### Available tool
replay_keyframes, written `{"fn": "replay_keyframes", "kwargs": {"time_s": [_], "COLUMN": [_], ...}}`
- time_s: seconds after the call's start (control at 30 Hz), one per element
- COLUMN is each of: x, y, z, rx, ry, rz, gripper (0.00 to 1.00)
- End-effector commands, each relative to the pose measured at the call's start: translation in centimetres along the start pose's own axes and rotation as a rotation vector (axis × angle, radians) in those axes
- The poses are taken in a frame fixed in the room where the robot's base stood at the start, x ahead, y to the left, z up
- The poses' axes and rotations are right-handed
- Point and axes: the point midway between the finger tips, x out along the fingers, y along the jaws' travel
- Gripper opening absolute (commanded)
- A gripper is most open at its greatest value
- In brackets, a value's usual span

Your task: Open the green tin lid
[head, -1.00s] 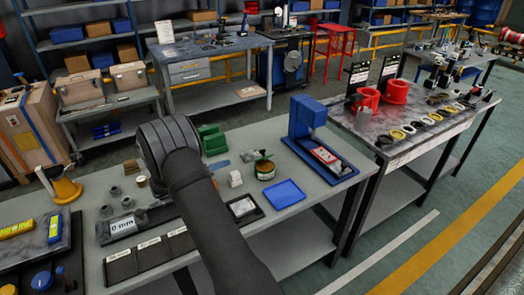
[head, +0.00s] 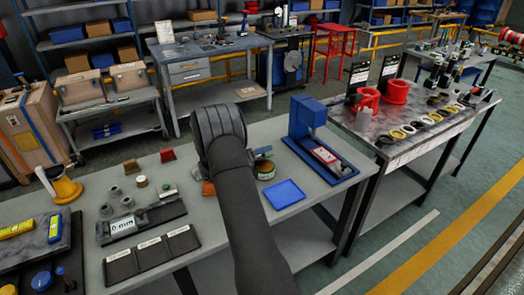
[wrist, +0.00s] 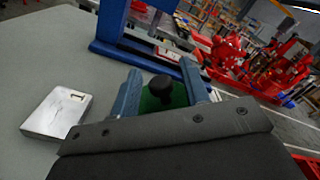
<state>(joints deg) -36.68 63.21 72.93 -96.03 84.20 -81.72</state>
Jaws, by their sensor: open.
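The green tin (head: 265,174) stands on the grey bench, partly hidden behind my arm in the head view. In the wrist view its green lid (wrist: 150,103) with a black knob (wrist: 160,86) shows between my two fingers. My gripper (wrist: 162,90) is open, with one blue-grey finger on each side of the knob. I cannot tell whether the fingers touch the lid. In the head view one fingertip of my gripper (head: 262,152) shows just above the tin; the rest is hidden by my arm.
A blue tray (head: 284,194) lies right of the tin. A blue press-like stand (head: 308,118) with a red-and-white device stands behind it to the right. A pale metal block (wrist: 57,113) lies left of my gripper in the wrist view.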

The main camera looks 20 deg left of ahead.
Motion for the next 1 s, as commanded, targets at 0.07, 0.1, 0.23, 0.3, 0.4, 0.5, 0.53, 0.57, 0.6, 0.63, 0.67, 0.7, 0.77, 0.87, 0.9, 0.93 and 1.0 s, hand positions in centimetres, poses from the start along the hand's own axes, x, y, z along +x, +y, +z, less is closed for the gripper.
{"fn": "replay_keyframes", "kwargs": {"time_s": [0.07,0.1,0.23,0.3,0.4,0.5,0.53,0.57,0.6,0.63,0.67,0.7,0.77,0.87,0.9,0.93,1.0], "x": [0.15,0.17,0.15,0.14,0.14,0.13,0.13,0.13,0.13,0.13,0.12,0.12,0.12,0.12,0.12,0.13,0.13], "y": [0.00,0.00,0.00,0.00,-0.01,-0.01,-0.01,-0.01,-0.01,-0.01,-0.01,0.00,0.03,0.12,0.17,0.22,0.36], "z": [0.00,0.00,0.00,0.00,0.00,0.01,0.01,0.01,0.01,0.01,0.02,0.04,0.09,0.25,0.34,0.42,0.61], "rx": [0.000,0.000,0.000,0.000,0.000,0.000,0.000,0.000,0.000,0.000,-0.001,-0.004,-0.010,-0.034,-0.048,-0.062,-0.098], "ry": [0.000,0.000,0.000,0.000,0.000,0.000,0.000,0.000,0.000,0.000,0.000,0.000,0.000,0.000,0.000,0.000,0.000], "rz": [0.000,0.000,0.000,0.000,-0.001,-0.001,-0.001,-0.001,-0.001,-0.001,-0.001,-0.001,-0.001,-0.001,-0.001,-0.001,-0.001], "gripper": [0.42,0.42,0.42,0.34,0.14,0.00,0.00,0.00,0.00,0.00,0.00,0.00,0.00,0.00,0.00,0.00,0.00]}}
